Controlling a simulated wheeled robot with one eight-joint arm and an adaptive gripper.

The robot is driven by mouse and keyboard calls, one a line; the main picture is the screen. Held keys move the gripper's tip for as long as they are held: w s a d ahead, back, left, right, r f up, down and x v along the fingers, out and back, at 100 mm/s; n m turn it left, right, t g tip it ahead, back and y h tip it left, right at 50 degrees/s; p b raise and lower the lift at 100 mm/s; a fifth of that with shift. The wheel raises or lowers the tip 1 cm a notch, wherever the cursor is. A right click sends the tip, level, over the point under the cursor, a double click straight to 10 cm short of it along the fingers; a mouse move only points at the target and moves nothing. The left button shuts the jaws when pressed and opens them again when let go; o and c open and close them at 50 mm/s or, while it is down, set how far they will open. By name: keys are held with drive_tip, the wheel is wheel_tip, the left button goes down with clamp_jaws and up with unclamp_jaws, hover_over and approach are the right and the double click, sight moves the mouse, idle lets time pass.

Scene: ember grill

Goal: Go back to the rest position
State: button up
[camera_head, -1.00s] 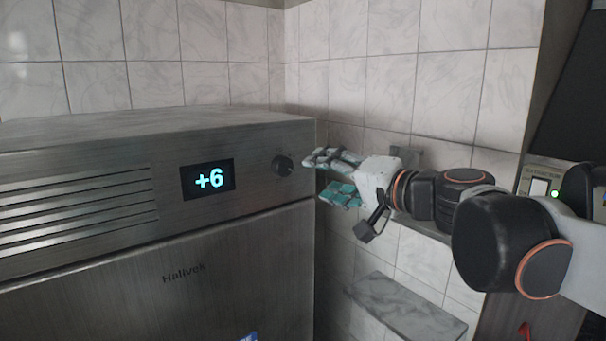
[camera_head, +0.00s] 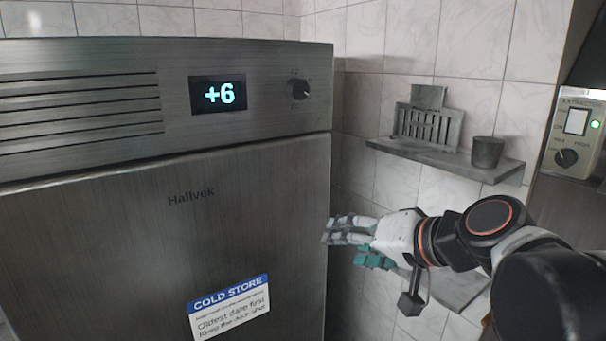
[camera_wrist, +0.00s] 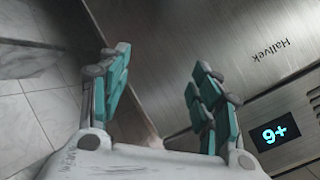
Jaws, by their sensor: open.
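My gripper (camera_head: 345,246) is open and empty, beside the right edge of the steel fridge and in front of the tiled wall. In the wrist view its two teal-padded fingers (camera_wrist: 160,95) stand apart with nothing between them. The steel fridge (camera_head: 120,240) fills the left of the head view, its door shut. In the wrist view the fridge front (camera_wrist: 225,45) and the display (camera_wrist: 275,133) appear upside down.
A wall shelf (camera_head: 440,160) right of the fridge holds a slotted rack (camera_head: 428,125) and a grey cup (camera_head: 487,152). A lower shelf (camera_head: 460,287) is partly behind my arm. A Cold Store label (camera_head: 229,308) is on the door.

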drive_tip(key=s+d+f+g+h+b, duration=0.1)
drive_tip(key=s+d+f+h+b, duration=0.1)
drive_tip(key=f+b, duration=0.4)
drive_tip(key=s+d+f+n+h+b, duration=0.1)
drive_tip(key=s+d+f+b, duration=0.4)
drive_tip(key=f, duration=1.2)
drive_tip(key=s+d+f+n+g+h+b, duration=0.1)
drive_tip(key=s+d+f+h+b, duration=0.3)
drive_tip(key=f, duration=0.7)
drive_tip(key=s+b, duration=0.1)
drive_tip(key=b, duration=0.1)
drive_tip(key=shift+s+d+f+g+b, duration=0.15)
drive_tip(key=shift+s+f+g+b, duration=0.15)
drive_tip(key=shift+b, duration=0.1)
